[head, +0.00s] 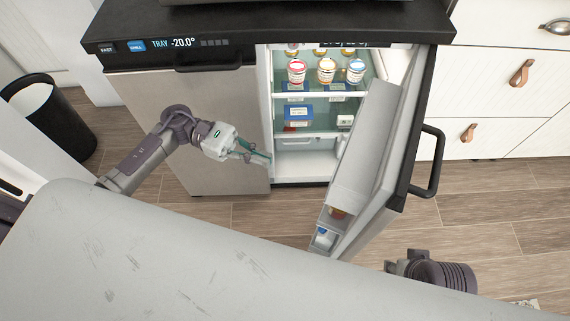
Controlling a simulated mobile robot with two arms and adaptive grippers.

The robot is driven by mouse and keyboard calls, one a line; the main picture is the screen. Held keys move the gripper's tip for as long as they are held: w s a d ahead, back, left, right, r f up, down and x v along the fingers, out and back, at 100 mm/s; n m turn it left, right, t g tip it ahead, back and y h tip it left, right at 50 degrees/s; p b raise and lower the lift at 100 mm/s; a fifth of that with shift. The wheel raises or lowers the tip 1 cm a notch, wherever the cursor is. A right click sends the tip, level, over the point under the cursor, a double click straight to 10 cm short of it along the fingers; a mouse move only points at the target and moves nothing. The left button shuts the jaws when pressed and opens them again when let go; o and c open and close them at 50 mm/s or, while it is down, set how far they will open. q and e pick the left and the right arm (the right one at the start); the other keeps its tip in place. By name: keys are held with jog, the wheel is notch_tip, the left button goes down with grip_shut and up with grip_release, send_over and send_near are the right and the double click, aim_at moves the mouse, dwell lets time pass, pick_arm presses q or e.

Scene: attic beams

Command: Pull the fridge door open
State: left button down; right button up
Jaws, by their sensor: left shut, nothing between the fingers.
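The fridge (185,130) stands ahead with a black top and a display strip. Its right-hand door (375,150) stands wide open, swung out toward me, with a black handle (434,162) on its outer face. My left gripper (262,158) is shut and empty, at the left edge of the open compartment, with its teal fingers pointing right. It is apart from the door and its handle. Part of my right arm (440,273) shows at the lower right, below the door; its gripper is not in view.
Several jars (327,70) and blue boxes (298,115) sit on the fridge shelves. A black bin (55,120) stands at the left. White drawers (500,80) with leather pulls are at the right. Wood floor (480,205) is clear right of the door.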

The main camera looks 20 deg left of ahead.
pick_arm(q)
jog(key=s+d+p, duration=0.1)
jog(key=d, duration=1.1)
jog(key=shift+s+d, duration=0.25)
jog(key=shift+s, duration=0.1)
pick_arm(e)
jog(key=x, duration=0.3)
jog(key=s+x, duration=0.1)
jog(key=x, duration=0.1)
jog(key=shift+a+f, duration=0.1)
jog(key=shift+f, duration=0.25)
